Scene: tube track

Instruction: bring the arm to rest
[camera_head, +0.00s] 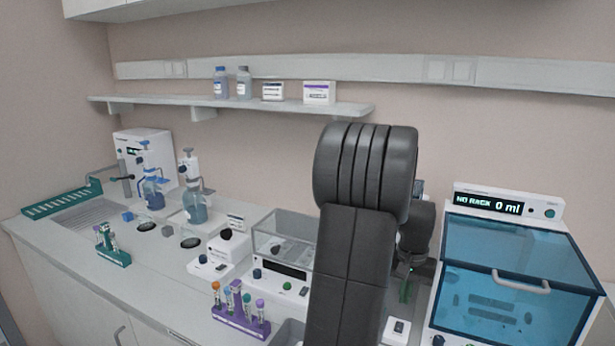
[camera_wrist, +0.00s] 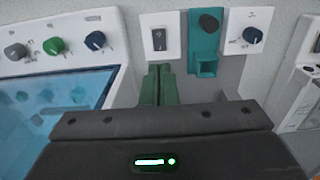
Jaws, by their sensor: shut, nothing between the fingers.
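My arm rises in front of the bench in the head view and hides part of it. My gripper (camera_wrist: 160,84) shows in the wrist view as two green fingers pressed together, with nothing between them. In the head view my gripper (camera_head: 405,290) is mostly hidden behind my arm; a bit of green finger shows, pointing down over the bench beside the blue-lidded machine (camera_head: 515,270). In the wrist view the fingertips lie just below a white switch plate (camera_wrist: 161,38). I cannot tell whether they touch anything.
A purple tube rack (camera_head: 240,322) and a clear-lidded device (camera_head: 283,240) stand left of my arm. A green tube rack (camera_head: 112,248) and bottle dispensers (camera_head: 195,205) are further left. A shelf (camera_head: 150,102) with bottles hangs behind.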

